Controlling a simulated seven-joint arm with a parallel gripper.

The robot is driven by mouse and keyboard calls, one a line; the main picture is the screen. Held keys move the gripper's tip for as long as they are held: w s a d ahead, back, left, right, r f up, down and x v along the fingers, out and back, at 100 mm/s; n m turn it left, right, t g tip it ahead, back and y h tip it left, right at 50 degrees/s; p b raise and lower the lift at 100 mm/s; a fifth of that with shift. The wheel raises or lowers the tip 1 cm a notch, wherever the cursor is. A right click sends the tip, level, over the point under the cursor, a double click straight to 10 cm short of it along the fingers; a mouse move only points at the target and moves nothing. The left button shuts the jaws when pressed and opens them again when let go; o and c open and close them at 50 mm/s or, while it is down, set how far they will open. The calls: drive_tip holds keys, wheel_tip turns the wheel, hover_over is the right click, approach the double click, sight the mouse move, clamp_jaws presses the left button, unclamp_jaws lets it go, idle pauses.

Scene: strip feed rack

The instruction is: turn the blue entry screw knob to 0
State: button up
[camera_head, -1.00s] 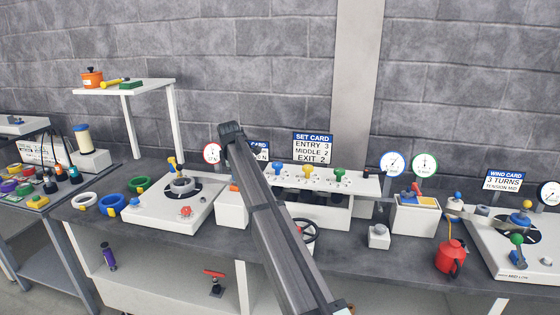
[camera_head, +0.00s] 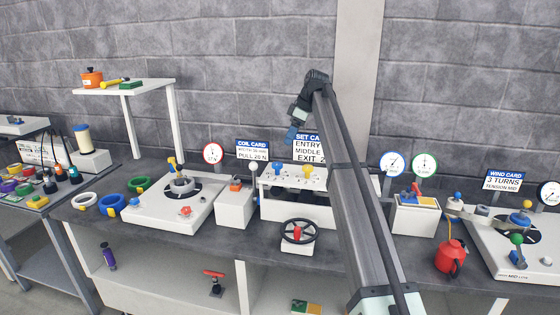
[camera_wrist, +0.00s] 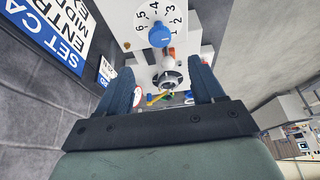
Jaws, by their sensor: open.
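The blue entry screw knob (camera_head: 277,168) stands at the left end of the white rack's (camera_head: 290,207) top. In the wrist view the blue knob (camera_wrist: 160,35) sits on a white dial (camera_wrist: 148,20) with numbers around it. I cannot tell which number it points at. My gripper (camera_head: 291,136) hangs above and slightly right of the knob in the head view. In the wrist view my gripper (camera_wrist: 161,72) is open, with nothing between its two dark fingers; the knob lies beyond the fingertips. The set card (camera_head: 308,148) is partly hidden by my arm.
A yellow knob (camera_head: 304,170) stands right of the blue one. A black handwheel (camera_head: 300,232) is at the rack's front. A white box (camera_head: 235,207) stands left of the rack, and the coil card (camera_head: 252,149) behind. My arm hides the rack's right part.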

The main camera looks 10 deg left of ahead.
sight(278, 164)
drive_tip(key=x, duration=1.1)
drive_tip(key=shift+f, duration=0.25)
drive_tip(key=c, duration=1)
drive_tip(key=shift+c, duration=0.2)
